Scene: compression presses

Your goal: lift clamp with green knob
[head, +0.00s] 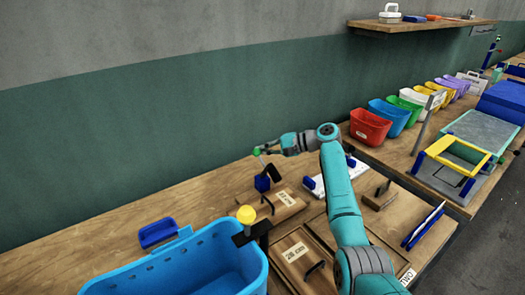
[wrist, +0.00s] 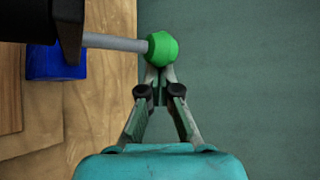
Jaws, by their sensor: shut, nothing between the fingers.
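The green knob (head: 256,151) sits at the end of a grey lever on a clamp with a blue base (head: 262,184) and a black arm. In the wrist view the green knob (wrist: 162,49) is just beyond my fingertips, and the lever runs left toward the black part and blue base (wrist: 55,62). My gripper (wrist: 160,74) is shut with nothing between its fingers. Its tips are at the knob's near edge; I cannot tell whether they touch. In the head view my gripper (head: 266,149) is just right of the knob.
A second clamp with a yellow knob (head: 246,214) stands in front, near a large blue bin (head: 185,270). Wooden boards (head: 305,258) lie on the table. Coloured bins (head: 370,126) line the right. The green wall (head: 120,135) is close behind the knob.

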